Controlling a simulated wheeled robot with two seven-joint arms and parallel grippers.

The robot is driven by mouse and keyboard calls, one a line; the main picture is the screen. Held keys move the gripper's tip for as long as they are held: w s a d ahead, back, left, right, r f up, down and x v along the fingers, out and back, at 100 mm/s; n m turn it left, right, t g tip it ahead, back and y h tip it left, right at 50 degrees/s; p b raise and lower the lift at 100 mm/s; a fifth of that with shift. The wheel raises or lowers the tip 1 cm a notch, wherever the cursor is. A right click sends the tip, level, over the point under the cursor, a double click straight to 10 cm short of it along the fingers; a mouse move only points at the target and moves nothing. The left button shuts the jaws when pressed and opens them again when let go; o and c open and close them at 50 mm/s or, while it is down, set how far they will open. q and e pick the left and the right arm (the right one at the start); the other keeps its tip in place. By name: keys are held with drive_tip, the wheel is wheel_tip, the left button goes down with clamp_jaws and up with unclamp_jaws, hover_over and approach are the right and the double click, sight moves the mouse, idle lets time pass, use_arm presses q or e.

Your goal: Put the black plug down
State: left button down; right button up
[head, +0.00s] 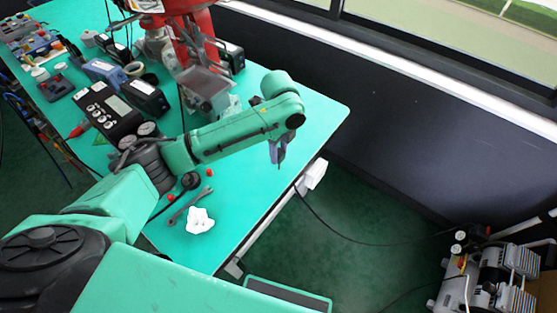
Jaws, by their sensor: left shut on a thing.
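My left gripper (278,152) points down above the right part of the green table (312,118). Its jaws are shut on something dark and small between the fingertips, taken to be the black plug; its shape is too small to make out. I cannot tell whether it touches the table top. My right gripper is out of view.
A wrench (188,206) and a crumpled white cloth (200,221) lie near the table's front edge. A black device with gauges (108,112) stands left of my arm. A red stand (190,40) is behind. Bare table lies around the gripper.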

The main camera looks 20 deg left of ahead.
sight(279, 161)
use_arm(q)
wheel_tip(279, 161, down, 5)
drive_tip(key=shift+r, duration=0.15)
drive_tip(key=shift+c, duration=2.3)
unclamp_jaws()
wheel_tip(279, 161, up, 12)
drive_tip(key=shift+d+r, duration=0.1)
